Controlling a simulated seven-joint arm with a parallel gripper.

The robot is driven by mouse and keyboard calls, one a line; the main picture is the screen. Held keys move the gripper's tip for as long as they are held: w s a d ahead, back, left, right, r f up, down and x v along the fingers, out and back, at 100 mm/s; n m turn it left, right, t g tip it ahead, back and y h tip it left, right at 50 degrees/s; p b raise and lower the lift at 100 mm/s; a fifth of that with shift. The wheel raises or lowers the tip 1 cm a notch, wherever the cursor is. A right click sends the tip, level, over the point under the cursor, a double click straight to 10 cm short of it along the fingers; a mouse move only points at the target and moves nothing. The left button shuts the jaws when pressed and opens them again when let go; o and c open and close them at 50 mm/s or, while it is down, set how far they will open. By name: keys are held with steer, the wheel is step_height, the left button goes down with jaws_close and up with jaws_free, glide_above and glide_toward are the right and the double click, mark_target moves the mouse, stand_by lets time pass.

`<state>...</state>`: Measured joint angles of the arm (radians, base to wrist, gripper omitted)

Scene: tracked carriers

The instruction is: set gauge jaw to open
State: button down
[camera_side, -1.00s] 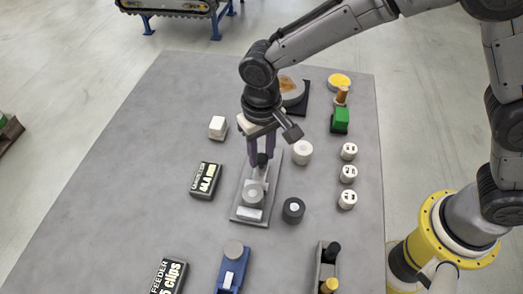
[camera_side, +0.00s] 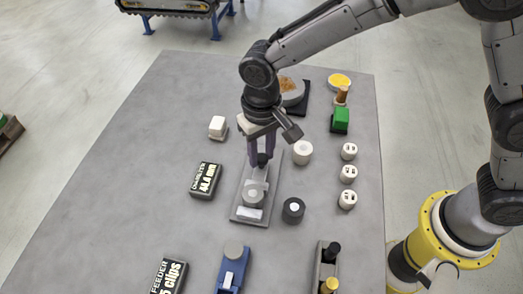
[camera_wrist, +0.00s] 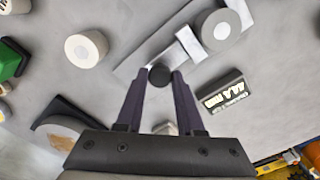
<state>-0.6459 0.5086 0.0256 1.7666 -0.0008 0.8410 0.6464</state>
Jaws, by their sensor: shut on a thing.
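The gauge is a long light-grey plate (camera_side: 242,213) on the table, carrying a round grey disc (camera_side: 254,193) and a pale sliding jaw piece (camera_wrist: 190,43) with a black knob (camera_wrist: 160,76). My gripper (camera_side: 262,155) points down over the plate's far end. In the wrist view my gripper (camera_wrist: 163,77) has its two dark fingers closed on either side of the black knob. The fingers partly hide the jaw in the side view. A dark readout box (camera_side: 205,180) with white figures lies left of the plate; its small text is hard to read.
A dark round cap (camera_side: 293,210) and a white roller (camera_side: 302,152) stand close right of the plate. Several white pieces (camera_side: 348,173) line the right side. A white block (camera_side: 217,128) is at left. A blue fixture (camera_side: 230,272) stands in front. The table's left is clear.

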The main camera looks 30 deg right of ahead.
steer(key=shift+w+d, duration=1.45)
steer(key=shift+w, duration=0.05)
steer(key=c, duration=0.5)
jaws_free()
steer(key=shift+c, duration=0.2)
step_height(320, 180, up, 14)
